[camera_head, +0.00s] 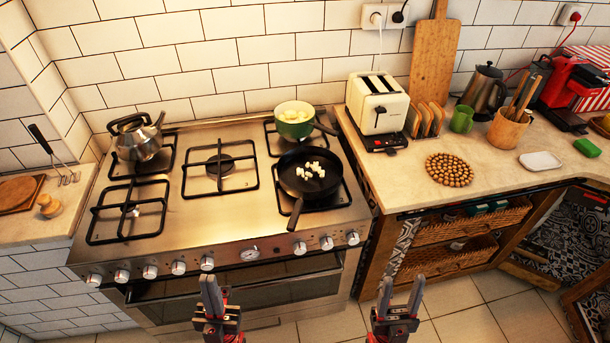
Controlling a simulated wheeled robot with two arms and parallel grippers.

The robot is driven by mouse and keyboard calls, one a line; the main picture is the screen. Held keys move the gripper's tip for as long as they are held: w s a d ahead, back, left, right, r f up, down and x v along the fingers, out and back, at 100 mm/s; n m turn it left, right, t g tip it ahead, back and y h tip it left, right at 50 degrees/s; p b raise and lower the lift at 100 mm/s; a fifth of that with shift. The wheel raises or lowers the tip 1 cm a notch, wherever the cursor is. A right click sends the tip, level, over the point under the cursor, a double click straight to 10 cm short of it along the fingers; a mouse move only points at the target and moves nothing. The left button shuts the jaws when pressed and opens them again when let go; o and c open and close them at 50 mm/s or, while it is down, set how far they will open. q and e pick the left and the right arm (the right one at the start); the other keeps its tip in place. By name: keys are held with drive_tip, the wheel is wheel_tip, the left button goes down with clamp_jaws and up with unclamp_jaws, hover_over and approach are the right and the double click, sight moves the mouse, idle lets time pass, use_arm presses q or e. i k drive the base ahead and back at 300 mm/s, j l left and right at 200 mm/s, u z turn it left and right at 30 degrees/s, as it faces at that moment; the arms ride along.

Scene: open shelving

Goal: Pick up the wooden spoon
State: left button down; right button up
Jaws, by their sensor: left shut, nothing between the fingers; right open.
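A wooden utensil holder (507,129) stands on the right counter. Several long-handled utensils (522,95) stick up out of it, some brown and wood-like. I cannot tell which of them is the wooden spoon, as their lower ends are hidden inside the holder. My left gripper (212,284) is shut and empty, low in front of the stove.
The stove (180,205) carries a kettle (138,138), a green pot (294,120) and a black pan (310,174).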

sight(539, 78)
drive_tip(key=i+l, duration=0.15)
drive_tip(key=l, duration=0.3)
drive_tip(key=i+l, duration=0.15)
drive_tip(key=l, duration=0.3)
drive_tip(key=i+l+z, duration=0.1)
drive_tip(key=l, duration=0.3)
drive_tip(key=i+l, duration=0.2)
drive_tip(key=l, duration=0.25)
drive_tip(key=i+l, duration=0.15)
drive_tip(key=l, duration=0.25)
drive_tip(key=i+l, duration=0.2)
drive_tip(key=l, duration=0.25)
drive_tip(key=i+l+z, duration=0.1)
drive_tip(key=l, duration=0.3)
drive_tip(key=i+l, duration=0.25)
drive_tip(key=l, duration=0.2)
